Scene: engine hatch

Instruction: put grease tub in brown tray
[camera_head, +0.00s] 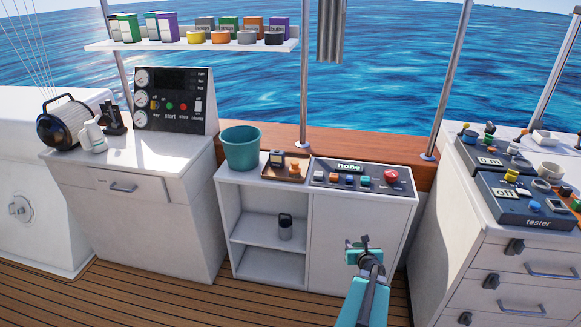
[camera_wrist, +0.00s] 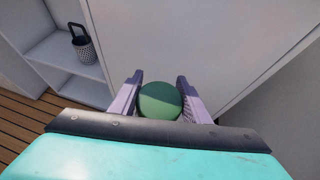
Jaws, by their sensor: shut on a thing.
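My gripper (camera_head: 360,247) is in front of the white cabinet's right-hand door in the head view. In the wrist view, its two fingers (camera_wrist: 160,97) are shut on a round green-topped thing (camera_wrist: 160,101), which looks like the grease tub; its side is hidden. The held thing is hard to make out in the head view. The brown tray (camera_head: 282,176) lies on top of the cabinet, left of and above my gripper in the picture.
A teal bucket (camera_head: 240,149) stands left of the tray, and a button panel (camera_head: 362,177) lies to its right. A dark-handled canister (camera_head: 285,228) stands on the cabinet's open shelf and shows in the wrist view (camera_wrist: 84,48). A tester bench (camera_head: 530,215) is at the right.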

